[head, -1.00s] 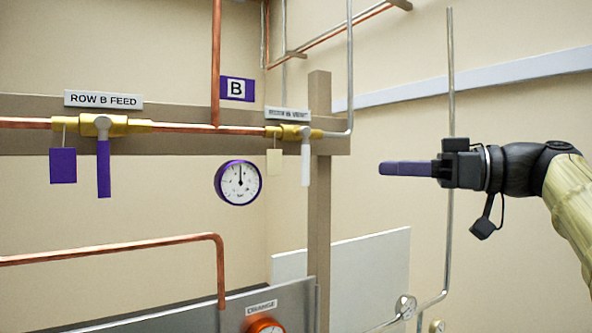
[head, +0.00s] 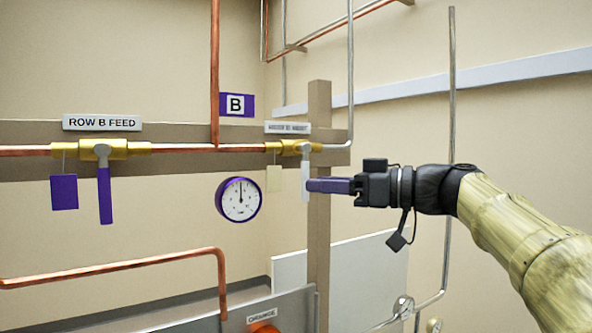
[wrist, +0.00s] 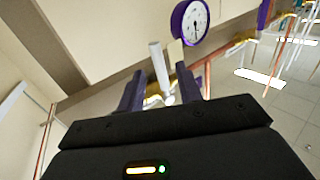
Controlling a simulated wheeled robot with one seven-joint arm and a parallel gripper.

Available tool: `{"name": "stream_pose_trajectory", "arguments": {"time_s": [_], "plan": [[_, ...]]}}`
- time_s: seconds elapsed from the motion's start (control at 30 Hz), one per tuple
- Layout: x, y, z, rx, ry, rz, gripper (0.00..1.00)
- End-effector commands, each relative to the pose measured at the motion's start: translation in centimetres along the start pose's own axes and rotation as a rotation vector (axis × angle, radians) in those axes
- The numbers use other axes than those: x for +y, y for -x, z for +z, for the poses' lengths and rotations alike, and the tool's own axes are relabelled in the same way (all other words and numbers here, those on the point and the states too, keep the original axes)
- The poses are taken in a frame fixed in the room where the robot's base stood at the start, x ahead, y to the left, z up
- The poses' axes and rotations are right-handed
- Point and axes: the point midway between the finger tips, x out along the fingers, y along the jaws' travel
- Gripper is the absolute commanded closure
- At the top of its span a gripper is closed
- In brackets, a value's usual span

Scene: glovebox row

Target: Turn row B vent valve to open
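The row B vent valve (head: 292,148) is a brass body on the pipe under a small grey label plate (head: 287,127). Its pale grey lever (head: 305,172) hangs straight down. My gripper (head: 312,185) points left with its purple fingertips at the lower part of the lever. In the wrist view my gripper (wrist: 160,88) has its two fingers apart, and the pale lever (wrist: 157,62) shows between them with gaps at both sides. I cannot tell whether a finger touches it.
A cream tag (head: 274,178) hangs left of the lever. The purple-rimmed gauge (head: 239,200) is below left. The row B feed valve's purple lever (head: 105,190) hangs further left. A tan upright post (head: 319,235) stands just behind the lever.

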Motion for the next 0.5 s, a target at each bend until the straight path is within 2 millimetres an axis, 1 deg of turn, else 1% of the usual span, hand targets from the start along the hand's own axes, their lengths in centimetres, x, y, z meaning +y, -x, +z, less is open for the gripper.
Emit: {"name": "stream_pose_trajectory", "arguments": {"time_s": [0.03,0.23,0.4,0.5], "plan": [[-0.1,-1.0,-0.5,0.000,-0.003,-0.004,0.65],[-0.1,-4.3,-0.4,0.000,-0.003,-0.004,0.65],[0.0,-5.8,-0.1,0.000,-0.002,-0.001,0.65],[0.0,-6.0,0.0,0.000,-0.001,-0.001,0.65]]}}
